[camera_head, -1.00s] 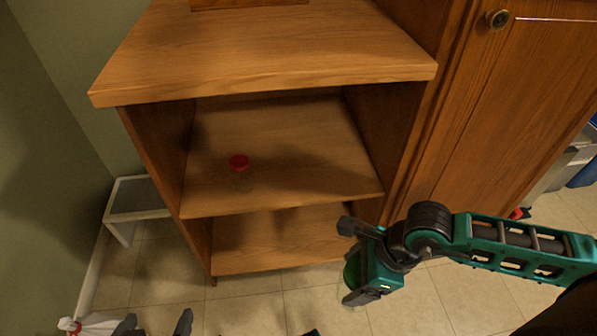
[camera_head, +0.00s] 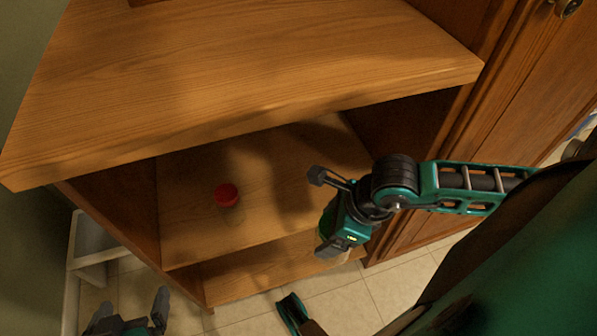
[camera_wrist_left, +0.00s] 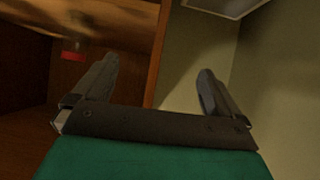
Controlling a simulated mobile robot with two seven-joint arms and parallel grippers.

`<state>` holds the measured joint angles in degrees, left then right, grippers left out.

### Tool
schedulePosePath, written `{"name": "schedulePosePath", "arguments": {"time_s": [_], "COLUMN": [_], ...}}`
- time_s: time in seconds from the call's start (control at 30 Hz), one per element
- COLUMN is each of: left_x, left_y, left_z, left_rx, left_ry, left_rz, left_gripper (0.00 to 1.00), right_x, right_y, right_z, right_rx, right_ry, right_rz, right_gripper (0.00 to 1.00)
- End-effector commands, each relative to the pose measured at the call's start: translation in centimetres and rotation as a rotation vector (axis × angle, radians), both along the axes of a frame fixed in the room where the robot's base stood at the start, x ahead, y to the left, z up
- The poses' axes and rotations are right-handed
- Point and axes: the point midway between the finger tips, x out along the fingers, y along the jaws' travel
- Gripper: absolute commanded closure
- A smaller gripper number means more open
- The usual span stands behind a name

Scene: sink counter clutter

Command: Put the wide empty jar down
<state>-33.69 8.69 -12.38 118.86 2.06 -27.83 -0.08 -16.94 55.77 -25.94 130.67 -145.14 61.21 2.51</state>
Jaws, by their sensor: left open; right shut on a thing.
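My left gripper (camera_head: 132,306) is open and empty, low at the bottom left of the head view. Its two fingers also show apart in the left wrist view (camera_wrist_left: 157,75).
A small red-topped item (camera_head: 227,195) stands on the cupboard's middle shelf (camera_head: 185,225); its red top shows in the left wrist view (camera_wrist_left: 73,56). Shelf room beside it looks free. The wooden top board (camera_head: 240,70) overhangs the shelf. A white stool (camera_head: 88,245) stands at left.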

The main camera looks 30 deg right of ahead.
Motion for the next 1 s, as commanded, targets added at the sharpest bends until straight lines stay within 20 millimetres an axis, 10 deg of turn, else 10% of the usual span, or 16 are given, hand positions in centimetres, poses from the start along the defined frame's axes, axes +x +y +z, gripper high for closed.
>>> {"name": "schedulePosePath", "arguments": {"time_s": [0.6, 1.0], "left_x": [0.1, 0.3], "left_y": [-0.8, -1.0], "left_z": [-1.3, -1.9], "left_rx": [-0.017, -0.022], "left_ry": [0.009, 0.004], "left_rz": [-0.007, -0.013], "left_gripper": [0.01, 0.01], "right_x": [14.6, 16.0], "right_y": [-3.4, -3.8], "right_z": [0.0, -2.5], "right_rx": [0.004, 0.005], "right_ry": [-0.005, 0.002], "right_rz": [-0.004, 0.000], "right_gripper": [0.57, 0.57]}}
